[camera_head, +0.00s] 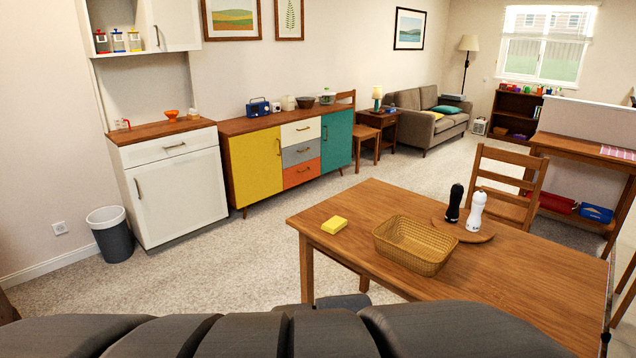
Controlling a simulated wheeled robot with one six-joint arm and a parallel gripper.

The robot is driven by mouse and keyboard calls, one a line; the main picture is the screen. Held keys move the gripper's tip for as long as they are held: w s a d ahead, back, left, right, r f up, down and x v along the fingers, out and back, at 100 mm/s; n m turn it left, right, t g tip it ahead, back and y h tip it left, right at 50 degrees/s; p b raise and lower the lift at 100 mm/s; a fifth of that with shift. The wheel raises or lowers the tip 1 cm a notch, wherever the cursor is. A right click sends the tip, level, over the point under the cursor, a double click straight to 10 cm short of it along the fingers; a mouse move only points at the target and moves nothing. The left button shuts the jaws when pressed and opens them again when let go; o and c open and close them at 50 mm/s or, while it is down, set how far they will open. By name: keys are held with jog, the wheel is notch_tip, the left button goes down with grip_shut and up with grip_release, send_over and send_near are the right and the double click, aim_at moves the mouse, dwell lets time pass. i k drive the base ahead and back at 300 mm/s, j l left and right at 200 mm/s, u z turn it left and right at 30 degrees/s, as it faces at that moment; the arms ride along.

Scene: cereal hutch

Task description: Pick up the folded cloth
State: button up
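A flat pink-and-white checked cloth (618,153), which looks like the folded cloth, lies on the wooden desk top at the right edge of the view. The frame's edge may cut off part of it. A small yellow block (334,225), like a sponge, lies on the near dining table; I cannot tell exactly what it is. My gripper is not in view. Only dark grey parts of my own body show along the bottom edge, well apart from the cloth.
The dining table (520,290) fills the front right, with a wicker basket (412,247) and two shakers on a round board (462,230). A wooden chair (505,190) stands between it and the desk (580,146). Carpet (240,260) is clear at left and centre. A bin (110,236) stands left.

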aim_at(335, 224)
jog(key=z, duration=1.55)
jog(key=u, duration=1.25)
jog(key=i+j, duration=0.35)
jog(key=i, duration=0.2)
jog(key=i+j+z, duration=0.15)
jog(key=i+j, duration=0.2)
jog(key=i, duration=0.25)
jog(key=i+j, duration=0.4)
jog(key=i, duration=0.15)
jog(key=z, duration=0.05)
